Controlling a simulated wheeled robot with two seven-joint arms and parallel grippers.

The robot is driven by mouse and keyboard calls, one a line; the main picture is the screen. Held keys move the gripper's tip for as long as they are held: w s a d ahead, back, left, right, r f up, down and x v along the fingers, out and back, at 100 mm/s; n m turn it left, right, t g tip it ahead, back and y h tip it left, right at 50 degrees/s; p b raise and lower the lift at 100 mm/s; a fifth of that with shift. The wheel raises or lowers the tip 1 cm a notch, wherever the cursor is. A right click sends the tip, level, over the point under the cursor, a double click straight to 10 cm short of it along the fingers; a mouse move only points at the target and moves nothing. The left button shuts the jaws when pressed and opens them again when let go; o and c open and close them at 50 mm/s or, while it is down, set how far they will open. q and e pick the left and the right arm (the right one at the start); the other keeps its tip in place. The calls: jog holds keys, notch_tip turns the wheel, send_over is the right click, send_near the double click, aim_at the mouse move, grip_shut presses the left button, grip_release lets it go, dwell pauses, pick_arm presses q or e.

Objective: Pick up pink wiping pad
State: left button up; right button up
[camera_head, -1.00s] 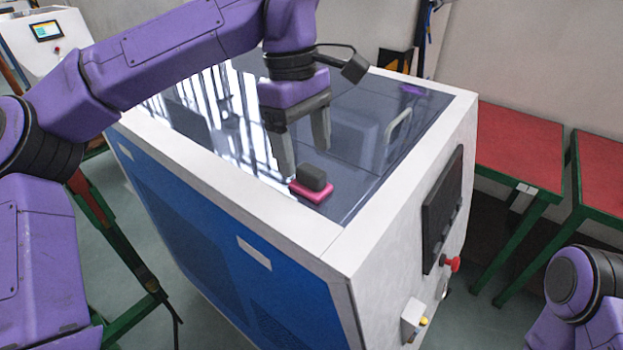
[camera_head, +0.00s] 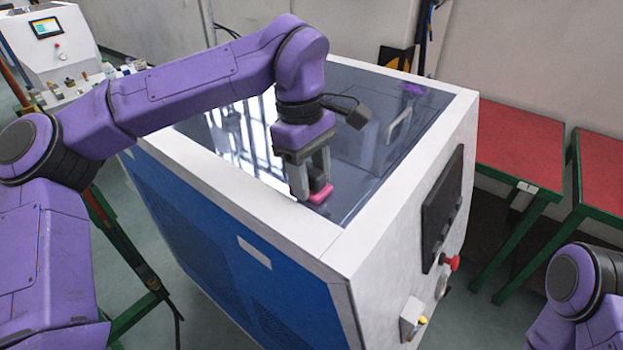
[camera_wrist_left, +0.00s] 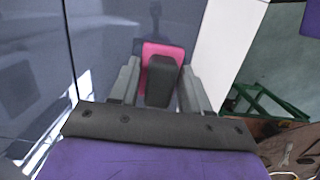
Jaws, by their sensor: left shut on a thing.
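The pink wiping pad (camera_head: 321,193) lies at the near right corner of the generator's dark glossy top, close to the white rim. In the left wrist view the pad (camera_wrist_left: 152,50) shows its pink base under a dark grey block handle (camera_wrist_left: 160,80). My left gripper (camera_head: 314,190) points down over the pad. Its fingers (camera_wrist_left: 158,90) stand on both sides of the grey handle and are shut on it. The fingers hide most of the handle in the head view. My right gripper is out of view; only part of my right arm shows at the lower right.
The white and blue generator cabinet (camera_head: 240,220) has a raised white rim, a dark screen (camera_head: 443,208) and a red knob (camera_head: 452,263) on its right side. Red-topped tables (camera_head: 515,145) stand at the right. A white machine (camera_head: 50,45) stands at the far left.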

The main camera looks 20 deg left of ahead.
aim_at(312, 170)
pick_arm(q)
notch_tip(312, 170, up, 3)
jog(key=shift+b, duration=0.5)
jog(key=s+a+r+b, duration=0.2)
jog(key=s+a+r, duration=0.2)
jog(key=s+r, duration=0.6)
jog(key=s, duration=0.3)
jog(key=shift+s, duration=0.25)
